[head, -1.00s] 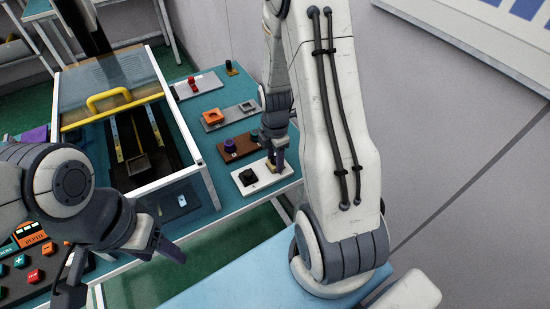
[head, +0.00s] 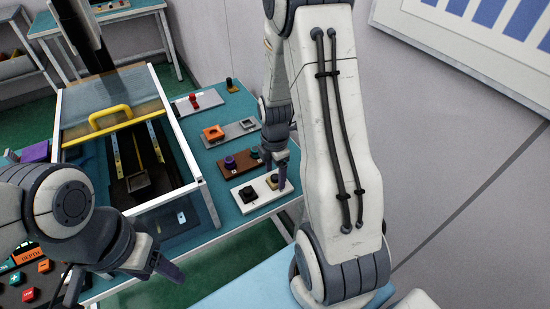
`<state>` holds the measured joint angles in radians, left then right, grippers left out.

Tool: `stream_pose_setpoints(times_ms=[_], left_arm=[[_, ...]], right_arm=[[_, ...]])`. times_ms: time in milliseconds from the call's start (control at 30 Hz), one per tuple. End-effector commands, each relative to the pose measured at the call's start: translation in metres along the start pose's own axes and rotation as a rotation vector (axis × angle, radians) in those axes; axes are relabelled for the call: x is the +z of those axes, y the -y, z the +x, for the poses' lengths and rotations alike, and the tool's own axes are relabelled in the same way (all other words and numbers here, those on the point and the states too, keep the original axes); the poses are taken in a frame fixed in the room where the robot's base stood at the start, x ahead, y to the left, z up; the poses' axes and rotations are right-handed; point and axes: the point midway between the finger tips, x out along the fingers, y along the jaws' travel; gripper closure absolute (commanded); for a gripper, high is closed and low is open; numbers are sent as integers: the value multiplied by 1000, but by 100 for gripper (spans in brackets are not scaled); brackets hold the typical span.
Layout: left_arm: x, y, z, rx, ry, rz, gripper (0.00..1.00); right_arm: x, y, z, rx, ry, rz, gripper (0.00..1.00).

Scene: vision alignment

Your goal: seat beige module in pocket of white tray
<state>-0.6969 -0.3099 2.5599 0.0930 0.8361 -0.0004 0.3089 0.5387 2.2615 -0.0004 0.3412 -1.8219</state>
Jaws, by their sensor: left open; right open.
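The white tray (head: 259,202) lies near the front right corner of the teal bench. A dark knobbed module (head: 247,194) sits in its left part. The small beige module (head: 271,182) is at the tray's right part, partly hidden by my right gripper. I cannot tell whether it sits fully down in the pocket. My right gripper (head: 276,179) points down over that end, with its open fingers around or just beside the beige module. My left gripper (head: 122,286) is open and empty at the lower left, far from the tray.
Behind the white tray are a brown tray (head: 234,171) with purple and teal parts, a grey tray (head: 228,138) with an orange part, and a tray with a red part (head: 194,99). A white-framed case with a yellow handle (head: 110,116) stands left. A button panel (head: 35,280) is lower left.

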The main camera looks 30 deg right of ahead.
Motion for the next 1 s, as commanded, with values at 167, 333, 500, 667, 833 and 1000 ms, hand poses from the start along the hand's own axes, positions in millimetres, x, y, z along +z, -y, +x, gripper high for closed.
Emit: stream_pose_setpoints(times_ms=[167,333,500,667,833,1000], left_arm=[[0,0,-1,0,0,0,38],[0,0,-1,0,0,0,38],[0,0,-2,0,0,0,38],[0,0,-2,0,0,0,38],[0,0,-2,0,0,0,38],[0,0,-2,0,0,0,38]], right_arm=[[0,-1,-41,7,2,0,21],[0,-1,-76,7,2,0,21],[0,-1,-98,3,1,0,21],[0,0,-105,1,0,0,21],[-15,1,-110,4,-2,26,21],[-88,21,-132,18,-17,188,21]])
